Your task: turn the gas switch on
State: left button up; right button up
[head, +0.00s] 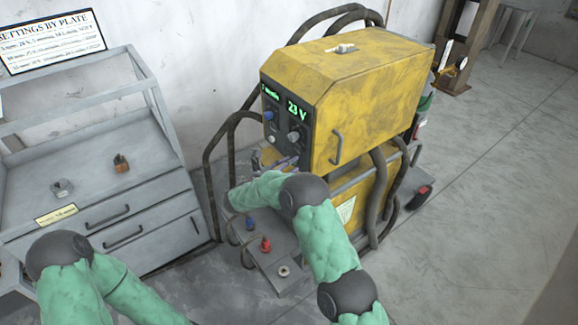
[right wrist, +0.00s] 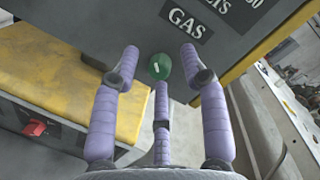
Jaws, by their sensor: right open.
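The gas switch (right wrist: 158,67) is a round green knob with a pale mark, on the dark front panel below the "GAS" label (right wrist: 188,24) in the right wrist view. My right gripper (right wrist: 160,60) is open, its purple fingers spread around the knob's position; I cannot tell whether any finger touches it. In the head view the right gripper (head: 286,163) is at the lower front of the yellow welding machine (head: 375,90), and the switch is hidden there. My left arm is at the lower left; its gripper is not in view.
A grey shelf unit (head: 120,215) with drawers stands at left. A cart tray (head: 272,262) with a blue knob (head: 249,223) and a red knob (head: 266,244) is below my right arm. Hoses (head: 208,165) loop beside the machine.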

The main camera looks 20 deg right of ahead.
grip_shut()
jog(key=shift+m, duration=0.3)
jog(key=shift+w+f+m+g+h+b, duration=0.1)
jog(key=shift+m+g+h+b, duration=0.3)
jog(key=shift+m+b, duration=1.9)
jog(key=shift+s+f+m+g+h+b, duration=0.1)
jog(key=shift+m+g+h+b, duration=0.35)
jog(key=shift+m, duration=3.5)
jog(key=shift+w+f+m+g+h+b, duration=0.15)
jog(key=shift+m+h+b, duration=0.4)
jog(key=shift+m+b, duration=1.85)
jog(key=shift+m+p, duration=0.7)
jog(key=shift+m, duration=0.25)
